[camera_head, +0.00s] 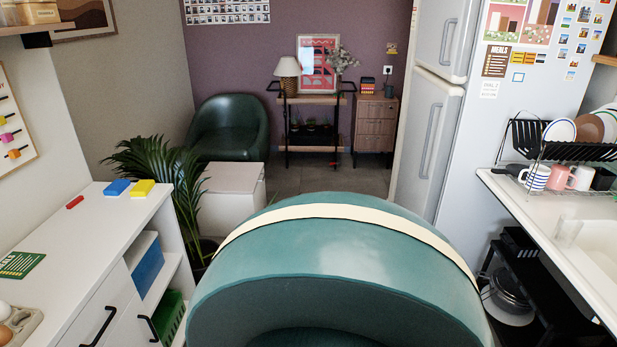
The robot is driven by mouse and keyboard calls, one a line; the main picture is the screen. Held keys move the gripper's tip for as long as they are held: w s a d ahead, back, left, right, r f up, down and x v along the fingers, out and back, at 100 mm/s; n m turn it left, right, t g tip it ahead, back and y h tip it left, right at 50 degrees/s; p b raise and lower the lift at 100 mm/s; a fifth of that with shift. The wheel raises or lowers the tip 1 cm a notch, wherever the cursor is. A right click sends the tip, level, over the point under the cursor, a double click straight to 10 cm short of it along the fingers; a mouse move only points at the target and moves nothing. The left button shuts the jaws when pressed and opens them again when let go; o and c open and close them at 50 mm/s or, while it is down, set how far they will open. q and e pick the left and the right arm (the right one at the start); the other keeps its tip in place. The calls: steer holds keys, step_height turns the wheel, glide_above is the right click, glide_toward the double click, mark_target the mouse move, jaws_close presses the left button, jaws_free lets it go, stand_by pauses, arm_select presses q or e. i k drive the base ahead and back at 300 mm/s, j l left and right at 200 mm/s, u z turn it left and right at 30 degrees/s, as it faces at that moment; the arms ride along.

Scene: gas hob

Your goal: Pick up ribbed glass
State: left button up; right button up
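A clear glass (567,233) stands on the white counter at the right, beside the sink. It is small and see-through here, and I cannot make out ribs on it for certain. Nothing touches it that I can see. Neither of my grippers is in view.
A large teal rounded shape with a cream band (340,240) fills the lower middle. The white counter (510,190) holds a black dish rack (570,150) with mugs and plates. A white cabinet (90,240) is at left. Grey floor (315,180) shows beyond.

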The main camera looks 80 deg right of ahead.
mark_target(568, 226)
steer(key=z, duration=4.65)
steer(key=i+j+z, duration=0.7)
steer(key=z, duration=0.15)
steer(key=j, duration=0.1)
